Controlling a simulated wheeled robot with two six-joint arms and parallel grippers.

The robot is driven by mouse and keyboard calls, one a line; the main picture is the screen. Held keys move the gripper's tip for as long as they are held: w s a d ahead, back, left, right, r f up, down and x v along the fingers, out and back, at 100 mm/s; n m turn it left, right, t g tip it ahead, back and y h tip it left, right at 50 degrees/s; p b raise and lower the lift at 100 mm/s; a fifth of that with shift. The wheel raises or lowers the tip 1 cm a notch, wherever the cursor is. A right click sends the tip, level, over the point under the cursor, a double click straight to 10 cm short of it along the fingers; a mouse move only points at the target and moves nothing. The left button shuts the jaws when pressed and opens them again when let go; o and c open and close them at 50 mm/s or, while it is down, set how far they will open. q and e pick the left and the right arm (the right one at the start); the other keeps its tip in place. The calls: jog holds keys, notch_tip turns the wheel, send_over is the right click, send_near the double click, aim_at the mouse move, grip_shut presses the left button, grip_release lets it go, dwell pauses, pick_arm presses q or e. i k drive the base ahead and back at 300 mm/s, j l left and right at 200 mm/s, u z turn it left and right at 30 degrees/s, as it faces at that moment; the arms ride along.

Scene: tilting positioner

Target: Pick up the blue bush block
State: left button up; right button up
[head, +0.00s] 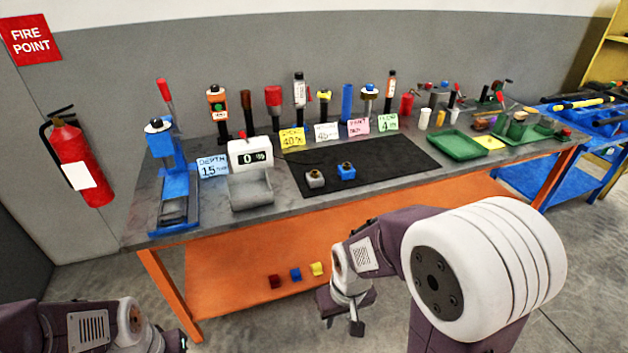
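The blue bush block (347,171) sits upright on the black mat (400,160) on the workbench, with a small round bush showing on its top. A similar grey block (315,179) stands just left of it, apart from it. My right gripper (341,318) is in front of the bench, below the tabletop's level in the picture and well away from the blue block. Its fingers look apart with nothing between them. My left arm's wrist end (172,342) shows at the lower left edge; its fingers cannot be made out.
A display unit (249,157) and a blue press (173,180) stand left of the mat. Several tools and price-like cards line the back. A green tray (457,145) is right. Small red, blue and yellow blocks (296,274) lie on the orange lower shelf (230,275).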

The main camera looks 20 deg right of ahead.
aim_at(344, 175)
jog(key=i+l+z, duration=0.3)
jog(key=i+l, duration=0.2)
jog(key=i+l+z, duration=0.3)
jog(key=i+l, duration=0.25)
